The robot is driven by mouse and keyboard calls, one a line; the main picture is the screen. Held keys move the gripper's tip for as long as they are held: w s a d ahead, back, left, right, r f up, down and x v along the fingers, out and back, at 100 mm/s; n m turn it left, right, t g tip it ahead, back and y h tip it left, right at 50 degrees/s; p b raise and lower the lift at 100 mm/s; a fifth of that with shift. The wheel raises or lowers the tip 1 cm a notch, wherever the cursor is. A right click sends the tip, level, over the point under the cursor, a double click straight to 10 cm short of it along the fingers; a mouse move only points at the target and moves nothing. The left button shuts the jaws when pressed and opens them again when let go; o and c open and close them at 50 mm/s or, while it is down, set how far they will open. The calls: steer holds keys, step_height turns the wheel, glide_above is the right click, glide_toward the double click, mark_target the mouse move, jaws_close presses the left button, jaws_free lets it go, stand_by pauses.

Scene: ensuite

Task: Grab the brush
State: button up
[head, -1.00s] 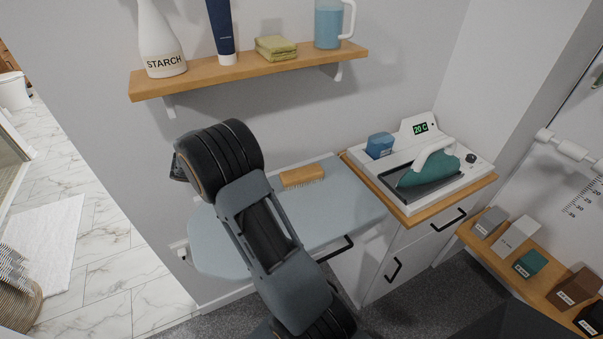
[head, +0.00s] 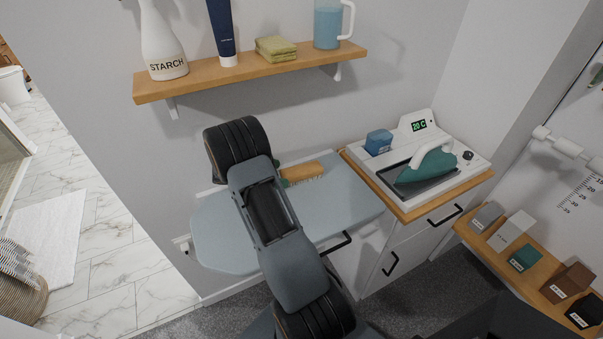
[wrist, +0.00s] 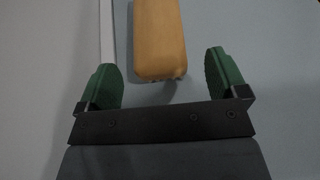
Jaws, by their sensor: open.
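The brush (head: 303,171) has a wooden back and lies bristles down on the grey-blue ironing board (head: 226,237), near its wall side. In the wrist view the brush (wrist: 159,38) points toward my gripper (wrist: 166,78), with its near end between and slightly beyond the two green fingertips. The fingers are apart and do not touch the brush. In the head view my arm hides most of the gripper; a bit of green finger shows at the brush's left end.
A wall shelf (head: 250,74) with a starch bottle (head: 163,45), a blue tube, folded cloths and a jug hangs above the board. A teal iron (head: 428,166) sits on its station on the cabinet to the right. The board's left part is bare.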

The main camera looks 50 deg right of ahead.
mark_target(284, 173)
steer(key=shift+p+x, duration=0.7)
steer(key=shift+x, duration=1.65)
steer(key=shift+w, duration=0.15)
steer(key=c, duration=1.1)
steer(key=shift+o, duration=0.2)
steer(key=shift+r, duration=0.1)
